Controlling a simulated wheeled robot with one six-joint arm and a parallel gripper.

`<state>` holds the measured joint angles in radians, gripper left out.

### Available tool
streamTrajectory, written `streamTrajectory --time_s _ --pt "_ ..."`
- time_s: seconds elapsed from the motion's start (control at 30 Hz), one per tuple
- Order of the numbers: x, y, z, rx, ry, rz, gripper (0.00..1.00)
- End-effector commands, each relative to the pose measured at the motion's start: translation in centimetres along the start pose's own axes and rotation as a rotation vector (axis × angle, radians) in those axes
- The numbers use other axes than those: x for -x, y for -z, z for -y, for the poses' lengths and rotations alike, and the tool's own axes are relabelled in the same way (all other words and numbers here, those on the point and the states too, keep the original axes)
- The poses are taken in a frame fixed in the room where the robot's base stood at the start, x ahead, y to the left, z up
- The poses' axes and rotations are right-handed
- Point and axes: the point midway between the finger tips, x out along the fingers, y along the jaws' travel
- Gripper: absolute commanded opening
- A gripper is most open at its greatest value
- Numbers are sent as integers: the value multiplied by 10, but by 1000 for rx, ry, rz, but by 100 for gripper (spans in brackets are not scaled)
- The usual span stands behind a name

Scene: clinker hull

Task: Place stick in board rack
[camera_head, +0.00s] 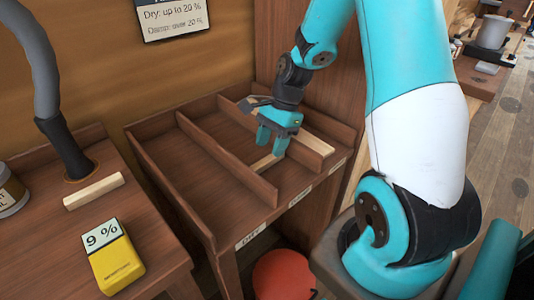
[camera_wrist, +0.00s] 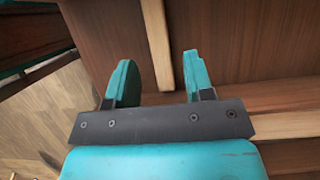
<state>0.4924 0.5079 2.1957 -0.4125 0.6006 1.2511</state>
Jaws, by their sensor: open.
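A short pale stick (camera_head: 264,163) lies crosswise in the middle compartment of the brown wooden board rack (camera_head: 150,150). In the wrist view the pale stick (camera_wrist: 157,40) runs between my fingers. My gripper (camera_head: 271,146) is low over that compartment, open, its two teal fingers on either side of the stick (camera_wrist: 160,78) with gaps to it. Part of the stick is hidden by the gripper in the head view. A longer pale stick (camera_head: 308,138) lies lengthwise in the right compartment. Another stick (camera_head: 93,190) lies on the left bench. The left compartment looks empty.
Thin dividers (camera_head: 228,160) split the rack; its front labels (camera_head: 250,236) are small, the left one seeming to read dry. A yellow meter (camera_head: 115,258) showing 9 % and a grey hose (camera_head: 62,140) stand on the left bench. A sign (camera_head: 172,15) hangs behind. A red round object (camera_head: 283,275) is below.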

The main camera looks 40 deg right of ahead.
Motion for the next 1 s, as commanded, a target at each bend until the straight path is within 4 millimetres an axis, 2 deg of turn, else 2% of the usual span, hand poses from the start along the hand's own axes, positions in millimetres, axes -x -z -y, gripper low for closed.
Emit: streamTrajectory --time_s 0.03,0.2,0.43,0.5,0.57,0.67,0.7,0.8,0.9,1.0 --pt "15 0 0 -1 5 -3 48" --pt "51 0 0 -2 4 -2 48" --pt "78 -1 0 4 2 -1 48" --pt "82 -12 0 59 -1 -5 48" --pt "83 -34 0 178 -5 -14 48" --pt "83 -95 -10 532 -14 -33 48" --pt "82 -124 -19 711 -19 -40 48" --pt "78 -188 -53 1174 -29 -48 48" --pt "73 -233 -94 1588 -33 -45 48" --pt "69 -258 -128 1901 -30 -37 48"
